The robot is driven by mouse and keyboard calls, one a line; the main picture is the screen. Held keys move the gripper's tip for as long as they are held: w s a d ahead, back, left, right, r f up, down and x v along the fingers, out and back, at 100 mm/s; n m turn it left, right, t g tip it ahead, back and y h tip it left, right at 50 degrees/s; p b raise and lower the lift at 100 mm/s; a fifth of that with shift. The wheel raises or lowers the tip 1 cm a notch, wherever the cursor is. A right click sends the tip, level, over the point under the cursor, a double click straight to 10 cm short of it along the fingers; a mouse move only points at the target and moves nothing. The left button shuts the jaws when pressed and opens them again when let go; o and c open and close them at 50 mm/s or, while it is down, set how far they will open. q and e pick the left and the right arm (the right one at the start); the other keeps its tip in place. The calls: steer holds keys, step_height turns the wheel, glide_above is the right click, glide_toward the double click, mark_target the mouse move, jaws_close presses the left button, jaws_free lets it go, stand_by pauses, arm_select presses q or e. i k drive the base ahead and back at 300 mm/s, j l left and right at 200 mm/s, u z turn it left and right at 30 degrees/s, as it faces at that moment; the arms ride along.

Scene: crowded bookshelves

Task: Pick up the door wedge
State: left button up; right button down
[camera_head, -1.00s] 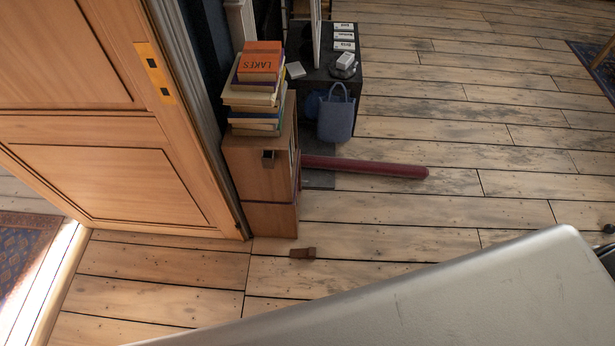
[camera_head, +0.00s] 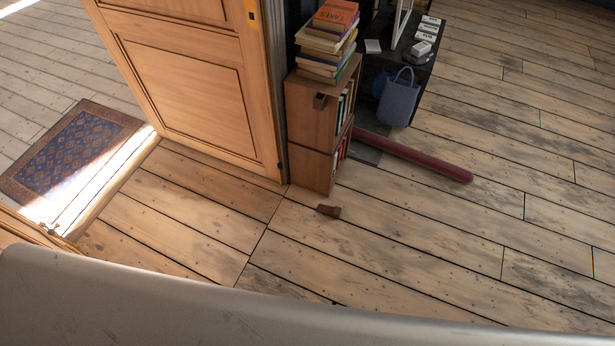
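A small brown door wedge (camera_head: 329,211) lies on the wooden floor, just in front of the foot of a narrow wooden bookcase. Nothing touches it from above and it is fully visible. Neither of my grippers shows in the head view. A grey, smooth surface, probably part of my own body, fills the bottom of the picture, with bare floor between it and the wedge.
An open wooden door (camera_head: 190,80) stands left of the bookcase (camera_head: 312,130), which has stacked books (camera_head: 326,42) on top. A dark red roll (camera_head: 415,158) lies on the floor to the right, near a blue bag (camera_head: 398,98). A patterned rug (camera_head: 75,150) lies left. The floor right of the wedge is clear.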

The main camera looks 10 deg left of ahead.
mark_target(333, 213)
steer(key=i+l, duration=0.15)
steer(key=i, duration=0.45)
steer(key=i+u, duration=0.1)
steer(key=u, duration=0.4)
steer(key=i+l+u, duration=0.1)
steer(key=u, duration=0.4)
steer(key=i+l+u, duration=0.1)
steer(key=u, duration=1.9)
steer(key=z, duration=0.45)
steer(key=j+z, duration=0.1)
steer(key=z, duration=0.3)
steer(key=k+z, duration=0.1)
steer(key=z, duration=0.75)
steer(key=k+z, duration=0.1)
steer(key=z, duration=0.35)
steer(key=k+l+z, duration=0.15)
steer(key=k, duration=0.25)
steer(key=k+l+z, duration=0.2)
steer(key=k, duration=0.15)
steer(key=i+j, duration=0.65)
steer(key=i, duration=0.2)
